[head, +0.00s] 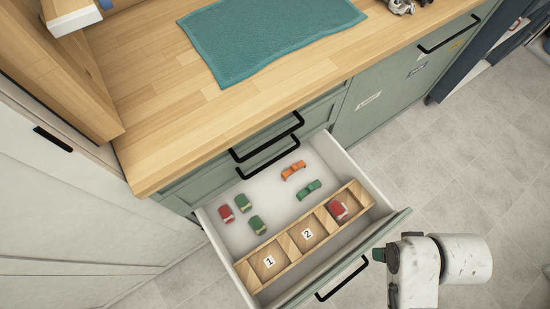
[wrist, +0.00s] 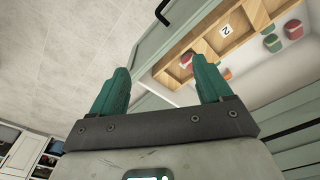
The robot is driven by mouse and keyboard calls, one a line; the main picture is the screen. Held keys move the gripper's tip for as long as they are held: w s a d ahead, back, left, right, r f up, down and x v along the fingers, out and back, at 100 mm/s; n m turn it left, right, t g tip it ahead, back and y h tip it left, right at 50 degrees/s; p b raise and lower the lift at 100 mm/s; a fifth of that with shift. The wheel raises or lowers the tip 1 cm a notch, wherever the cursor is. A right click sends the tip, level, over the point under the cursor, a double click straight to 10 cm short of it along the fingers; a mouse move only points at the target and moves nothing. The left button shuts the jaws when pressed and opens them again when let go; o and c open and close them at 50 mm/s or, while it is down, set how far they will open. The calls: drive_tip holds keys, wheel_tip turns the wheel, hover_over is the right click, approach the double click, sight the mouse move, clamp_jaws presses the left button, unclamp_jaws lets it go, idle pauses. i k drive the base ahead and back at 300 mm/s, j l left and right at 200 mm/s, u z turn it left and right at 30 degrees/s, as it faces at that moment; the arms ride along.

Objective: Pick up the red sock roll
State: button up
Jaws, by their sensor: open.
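One red sock roll (head: 338,209) sits in the right-hand compartment of the wooden divider (head: 285,243), inside the open drawer. A second red roll (head: 226,213) lies on the drawer floor at the left, beside two green rolls (head: 243,203); it also shows at the upper right of the wrist view (wrist: 274,28). My gripper (wrist: 160,85) is open and empty, its two teal fingers apart. In the head view, my gripper (head: 379,255) is outside the drawer front, to the lower right of the divider. One finger hides part of the drawer in the wrist view.
The drawer (head: 327,150) is pulled out below the wooden counter (head: 150,110), its black handle (head: 342,279) facing outward. Orange (head: 293,171) and green (head: 309,189) items lie at its back right. A teal towel (head: 270,35) lies on the counter. Tiled floor is clear at right.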

sight(226, 215)
drive_tip(key=l+u, duration=0.1)
drive_tip(key=u, duration=0.4)
drive_tip(key=i+l+u, duration=0.1)
drive_tip(key=u, duration=0.4)
drive_tip(key=l+u, duration=0.15)
drive_tip(key=u, duration=0.35)
drive_tip(key=l+u, duration=0.25)
drive_tip(key=l, duration=0.2)
drive_tip(key=k+l+u, duration=0.2)
drive_tip(key=l, duration=0.25)
drive_tip(key=l+u, duration=0.25)
drive_tip(key=l, duration=0.2)
drive_tip(key=k+l+u, duration=0.25)
drive_tip(key=l, duration=0.15)
drive_tip(key=k+l+u, duration=0.2)
drive_tip(key=l, duration=0.2)
drive_tip(key=k+l, duration=0.15)
drive_tip(key=l, duration=0.2)
drive_tip(key=k+l, duration=0.35)
drive_tip(key=l, duration=0.3)
